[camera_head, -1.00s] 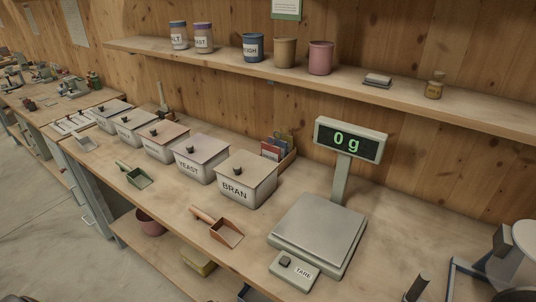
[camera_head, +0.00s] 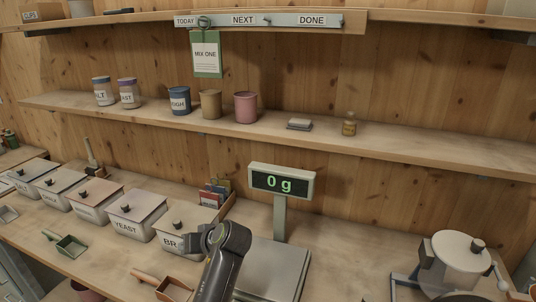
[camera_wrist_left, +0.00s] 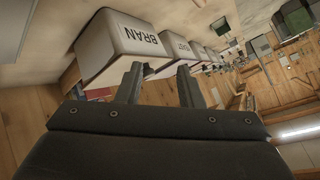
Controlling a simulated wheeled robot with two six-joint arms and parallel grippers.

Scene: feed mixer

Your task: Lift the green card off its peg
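The green card (camera_head: 208,68), with a white sheet reading MIX ONE, hangs high on the back wall. It hangs below a peg (camera_head: 204,21) beside the TODAY label on a grey rail (camera_head: 270,20). My left gripper (camera_wrist_left: 160,84) is open in the left wrist view, with two separated fingers and nothing between them. The BRAN bin lies beyond the fingertips in that view. My right gripper is out of view.
A shelf (camera_head: 450,150) with several jars and tins runs below the card. On the bench stand lidded bins, including the BRAN bin (camera_head: 185,229), a scale display (camera_head: 282,182) reading 0 g, and a white-lidded pot (camera_head: 459,262) at right. The wall around the card is clear.

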